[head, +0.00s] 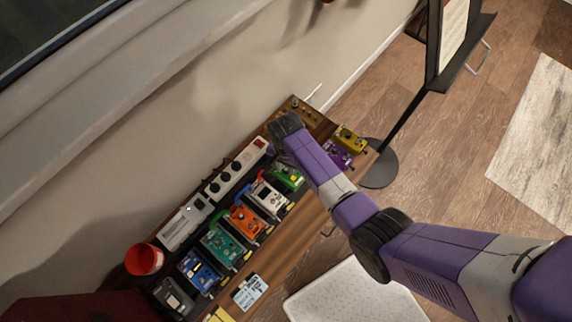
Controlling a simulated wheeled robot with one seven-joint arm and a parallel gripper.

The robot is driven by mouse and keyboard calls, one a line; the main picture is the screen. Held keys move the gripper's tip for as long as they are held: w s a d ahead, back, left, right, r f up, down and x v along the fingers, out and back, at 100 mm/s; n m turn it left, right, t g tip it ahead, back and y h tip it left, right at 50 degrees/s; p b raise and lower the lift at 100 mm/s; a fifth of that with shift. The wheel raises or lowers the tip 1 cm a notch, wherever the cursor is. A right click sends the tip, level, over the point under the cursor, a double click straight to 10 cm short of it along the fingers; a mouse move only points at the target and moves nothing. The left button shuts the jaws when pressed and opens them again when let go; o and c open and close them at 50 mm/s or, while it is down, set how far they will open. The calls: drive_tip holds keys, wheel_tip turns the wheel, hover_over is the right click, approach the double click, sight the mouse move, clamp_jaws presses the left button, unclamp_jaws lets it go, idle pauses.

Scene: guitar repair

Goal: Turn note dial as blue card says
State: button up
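A light blue card (250,291) with dark print lies on the wooden bench at its near edge; its writing is too small to read. I cannot tell which knob is the note dial. Several pedals with small knobs stand in a row: blue (199,271), teal (222,245), orange (246,221), white (267,197) and green (288,177). My purple arm reaches over the bench's far end, past the green pedal. Its dark joint (286,126) hangs near the wall side. My gripper's fingers are hidden behind the arm.
A white power strip (236,171) and a pale box (186,222) lie behind the pedals along the wall. A red cup (144,259) stands left. Purple (337,155) and yellow (349,138) pedals sit at the far end, near a black stand (378,170).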

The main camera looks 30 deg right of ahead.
sight(286, 169)
wheel_tip(286, 169, up, 8)
drive_tip(key=shift+f, duration=0.1)
idle(0.4)
drive_tip(key=shift+w, duration=0.1)
idle(0.4)
